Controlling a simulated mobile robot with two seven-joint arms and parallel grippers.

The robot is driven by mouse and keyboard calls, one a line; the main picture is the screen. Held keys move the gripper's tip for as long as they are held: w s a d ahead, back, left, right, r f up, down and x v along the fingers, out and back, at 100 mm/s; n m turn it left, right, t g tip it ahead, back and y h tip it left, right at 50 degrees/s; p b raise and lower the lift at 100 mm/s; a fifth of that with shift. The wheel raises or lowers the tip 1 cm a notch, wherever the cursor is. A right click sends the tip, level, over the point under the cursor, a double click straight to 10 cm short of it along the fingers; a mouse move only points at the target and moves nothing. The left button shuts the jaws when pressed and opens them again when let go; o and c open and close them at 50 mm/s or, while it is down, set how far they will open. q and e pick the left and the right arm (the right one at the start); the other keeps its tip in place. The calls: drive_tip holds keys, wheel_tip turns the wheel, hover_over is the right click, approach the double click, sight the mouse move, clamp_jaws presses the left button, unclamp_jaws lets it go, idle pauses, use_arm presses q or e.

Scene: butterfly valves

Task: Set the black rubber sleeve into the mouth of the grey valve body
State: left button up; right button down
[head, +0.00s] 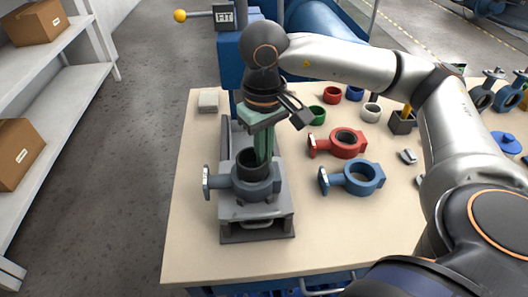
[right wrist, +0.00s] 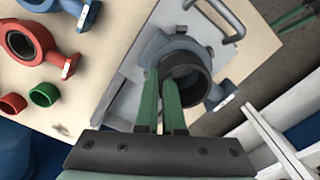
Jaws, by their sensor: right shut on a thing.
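The grey valve body (head: 258,190) lies on a grey fixture (head: 257,222) near the left of the table, its mouth facing up. The black rubber sleeve (head: 247,160) stands at that mouth, with its upper part above the rim. How deep it sits is hidden. My right gripper (head: 263,155) points down with its green fingers shut on the sleeve's wall. The right wrist view shows the gripper (right wrist: 160,84) at the edge of the sleeve (right wrist: 193,88), above the valve body (right wrist: 160,50). My left gripper is not in view.
A red valve body (head: 323,146) with a dark lining and a blue valve body (head: 353,191) lie to the right. Several coloured rings, including a green one (head: 317,117), lie behind. A blue machine (head: 325,35) stands at the back. The front of the table (head: 300,255) is clear.

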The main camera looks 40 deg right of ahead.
drive_tip(key=shift+f+b, duration=0.35)
drive_tip(key=shift+b, duration=0.05)
idle(0.4)
drive_tip(key=shift+s+f+b, duration=0.15)
drive_tip(key=shift+f+b, duration=0.2)
drive_tip(key=shift+f, duration=0.05)
drive_tip(key=c, duration=1)
unclamp_jaws()
drive_tip(key=shift+a, duration=0.1)
drive_tip(key=shift+o, duration=0.2)
drive_tip(key=shift+r+p, duration=2.25)
drive_tip(key=shift+r, duration=1.45)
